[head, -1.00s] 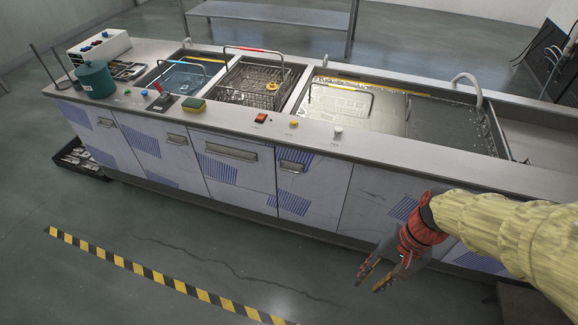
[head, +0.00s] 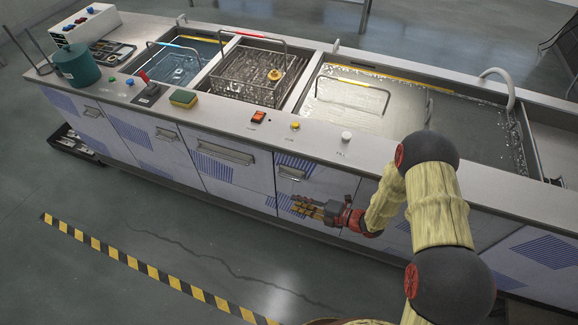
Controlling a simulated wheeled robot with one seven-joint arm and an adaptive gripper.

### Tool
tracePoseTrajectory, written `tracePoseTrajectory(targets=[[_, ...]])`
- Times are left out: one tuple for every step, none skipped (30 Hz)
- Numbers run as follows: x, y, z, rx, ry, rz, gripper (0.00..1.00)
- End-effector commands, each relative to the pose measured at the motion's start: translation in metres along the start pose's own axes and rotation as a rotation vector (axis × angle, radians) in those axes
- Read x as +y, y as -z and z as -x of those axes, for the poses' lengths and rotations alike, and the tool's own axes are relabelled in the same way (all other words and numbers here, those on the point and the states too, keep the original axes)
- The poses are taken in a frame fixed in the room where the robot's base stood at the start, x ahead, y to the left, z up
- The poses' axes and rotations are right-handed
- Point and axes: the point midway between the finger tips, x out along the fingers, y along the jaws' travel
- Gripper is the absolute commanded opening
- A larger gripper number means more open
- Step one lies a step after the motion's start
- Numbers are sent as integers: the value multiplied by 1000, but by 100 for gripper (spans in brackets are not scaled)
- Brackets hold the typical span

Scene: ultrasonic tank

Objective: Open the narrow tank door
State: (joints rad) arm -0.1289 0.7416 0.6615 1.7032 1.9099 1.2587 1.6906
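The tank counter has a row of pale doors with blue striped patches along its front, all looking closed. The narrow door (head: 262,188), as far as I can tell, is the one with the short handle (head: 292,173) below the red switch; which door counts as narrow is not certain. My gripper (head: 296,207) is in front of this door's lower part, below and slightly right of the handle. Its fingers point left, look slightly apart and hold nothing. Contact with the door cannot be told.
Other doors with handles, such as the wide-handled door (head: 225,152), lie to the left. On the counter are a green pot (head: 77,66), a sponge (head: 183,98), a yellow button (head: 295,125) and basket tanks. Floor in front is free up to the striped tape (head: 140,268).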

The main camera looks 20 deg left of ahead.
Motion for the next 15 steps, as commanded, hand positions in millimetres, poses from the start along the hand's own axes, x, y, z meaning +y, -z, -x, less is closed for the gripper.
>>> tracePoseTrajectory(targets=[[12, -22, -1, -58, -34, -96, 26], [17, -33, -1, -88, -53, -160, 26], [22, -44, 0, -118, -78, -240, 26], [24, -49, 1, -133, -93, -293, 26], [26, -52, 2, -142, -105, -343, 26], [28, -54, 2, -147, -117, -397, 26], [29, -55, 2, -146, -124, -430, 26], [30, -54, 2, -143, -128, -456, 26], [30, -54, 2, -139, -131, -484, 26], [30, -54, 2, -138, -133, -500, 26], [30, -54, 2, -137, -134, -512, 26], [30, -54, 0, -136, -134, -521, 26], [30, -54, -2, -135, -134, -525, 26], [30, -55, -4, -134, -134, -527, 26], [30, -55, -8, -133, -133, -527, 26]])
